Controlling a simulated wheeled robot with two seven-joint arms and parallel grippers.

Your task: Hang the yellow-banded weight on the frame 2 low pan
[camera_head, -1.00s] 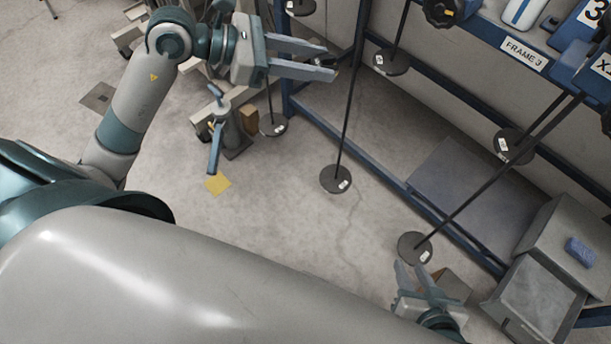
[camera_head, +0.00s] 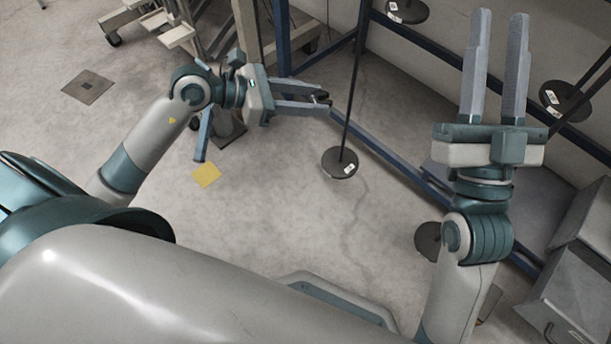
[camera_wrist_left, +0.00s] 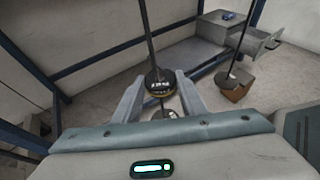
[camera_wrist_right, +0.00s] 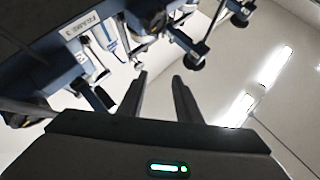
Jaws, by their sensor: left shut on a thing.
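My left gripper (camera_head: 322,101) is shut on the yellow-banded weight (camera_head: 320,97), a small dark disc at its fingertips. In the left wrist view the weight (camera_wrist_left: 160,84) shows a pale label and a yellow rim between the fingers. A round dark pan (camera_head: 340,162) hangs low on a long rod, below and right of the left gripper; it shows partly hidden below the weight in the left wrist view (camera_wrist_left: 166,114). I cannot read which frame it belongs to. My right gripper (camera_head: 500,65) is raised at the right, open and empty.
Other pans hang at the top (camera_head: 407,10), the right (camera_head: 566,97) and behind my right arm (camera_head: 428,240). A blue frame rail (camera_head: 395,165) runs behind the low pan. A grey cabinet (camera_head: 575,285) stands lower right. A yellow floor patch (camera_head: 206,175) lies left; the floor between is clear.

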